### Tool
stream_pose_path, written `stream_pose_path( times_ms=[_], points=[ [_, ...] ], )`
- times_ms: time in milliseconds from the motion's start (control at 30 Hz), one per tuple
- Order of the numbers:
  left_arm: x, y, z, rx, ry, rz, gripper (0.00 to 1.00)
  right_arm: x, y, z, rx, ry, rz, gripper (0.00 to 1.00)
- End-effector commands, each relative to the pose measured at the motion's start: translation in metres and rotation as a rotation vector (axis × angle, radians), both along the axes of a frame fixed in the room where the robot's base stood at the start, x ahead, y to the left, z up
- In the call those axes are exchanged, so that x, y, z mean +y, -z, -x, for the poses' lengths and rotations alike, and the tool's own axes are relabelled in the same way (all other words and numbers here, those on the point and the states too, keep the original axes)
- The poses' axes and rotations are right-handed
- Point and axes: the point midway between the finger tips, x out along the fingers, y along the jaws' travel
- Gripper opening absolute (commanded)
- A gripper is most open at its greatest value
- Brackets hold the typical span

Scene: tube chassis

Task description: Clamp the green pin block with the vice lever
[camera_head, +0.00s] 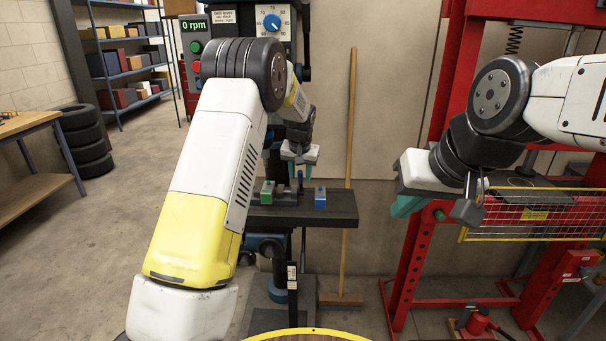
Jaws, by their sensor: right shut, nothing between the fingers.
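A green pin block (267,193) sits at the left end of a small grey vice (285,197) on the dark drill press table (340,209). A slim dark upright part, perhaps the vice lever, stands near the middle of the vice; it is too small to be sure. A blue block (320,197) stands at the right. My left gripper (302,157) points down just above the vice, apart from the green block; its finger gap is too small to judge. My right gripper (408,205) is shut and empty, well right of the table.
A red press frame (404,270) with a yellow-edged mesh guard (530,216) stands at the right, close to my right gripper. A wooden broom (350,150) leans on the wall behind the table. The drill press head (240,30) is above. Tyres (85,140) and a workbench (30,125) are at the left.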

Motion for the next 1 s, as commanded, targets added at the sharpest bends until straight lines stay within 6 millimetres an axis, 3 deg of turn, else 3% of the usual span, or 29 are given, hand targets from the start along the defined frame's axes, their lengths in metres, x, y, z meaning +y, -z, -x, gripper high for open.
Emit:
stream_pose_path(
  times_ms=[400, 600, 1000],
  points=[
    [0.0004, 0.0072, -0.0029, 0.0, -0.001, 0.0, 0.36, 0.0, 0.0, 0.0, 0.0, 0.0, 0.0, 0.0],
    [0.0003, 0.0071, -0.0028, 0.0, -0.001, 0.0, 0.0, 0.0, 0.0, 0.0, 0.0, 0.0, 0.0, 0.0],
    [0.0003, 0.007, -0.0027, 0.0, -0.001, 0.0, 0.0, 0.0, 0.0, 0.0, 0.0, 0.0, 0.0, 0.0]
  ],
)
